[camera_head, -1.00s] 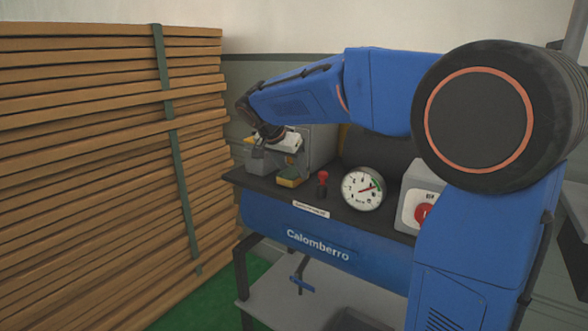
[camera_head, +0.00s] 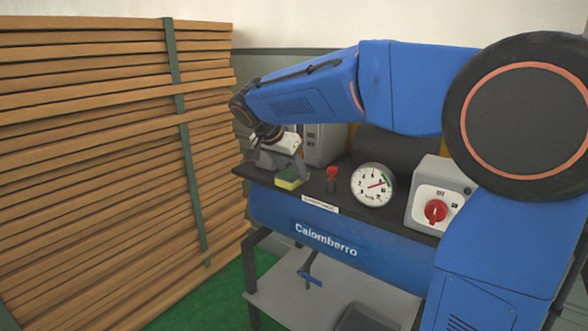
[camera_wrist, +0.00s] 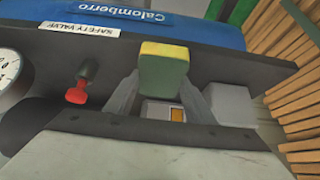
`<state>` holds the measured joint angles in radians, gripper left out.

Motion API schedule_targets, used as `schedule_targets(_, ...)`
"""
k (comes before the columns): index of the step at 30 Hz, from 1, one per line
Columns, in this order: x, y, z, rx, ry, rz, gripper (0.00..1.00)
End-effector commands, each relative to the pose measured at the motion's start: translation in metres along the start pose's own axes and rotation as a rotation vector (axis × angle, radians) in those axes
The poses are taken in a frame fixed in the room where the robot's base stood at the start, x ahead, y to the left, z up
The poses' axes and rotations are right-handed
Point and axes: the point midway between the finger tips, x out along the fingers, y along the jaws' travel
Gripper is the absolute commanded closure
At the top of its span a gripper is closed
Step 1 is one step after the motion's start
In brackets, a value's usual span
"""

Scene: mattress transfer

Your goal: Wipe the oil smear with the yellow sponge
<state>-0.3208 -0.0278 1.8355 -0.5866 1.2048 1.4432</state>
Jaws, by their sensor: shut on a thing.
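The yellow sponge (camera_head: 290,179), with a green layer, is at the left end of the dark top of the blue machine (camera_head: 330,240). My gripper (camera_head: 282,168) points down over it and is shut on it. In the wrist view the sponge (camera_wrist: 163,70) sits between the two grey fingertips of my gripper (camera_wrist: 160,88). I cannot tell whether the sponge touches the top. No oil smear can be made out in either view.
A red safety valve (camera_head: 331,178), a round gauge (camera_head: 373,185) and a switch box with a red knob (camera_head: 436,205) stand right of the sponge. A grey box (camera_head: 323,143) stands behind. A tall stack of strapped wooden slats (camera_head: 100,170) is close on the left.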

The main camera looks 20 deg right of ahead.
Motion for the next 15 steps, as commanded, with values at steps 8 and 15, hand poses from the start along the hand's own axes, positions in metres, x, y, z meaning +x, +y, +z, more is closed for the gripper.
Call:
schedule_targets(8,-0.007,0.000,0.017,-0.005,-0.007,0.003,0.83)
schedule_targets(15,-0.016,0.000,0.029,-0.004,-0.007,0.004,0.83)
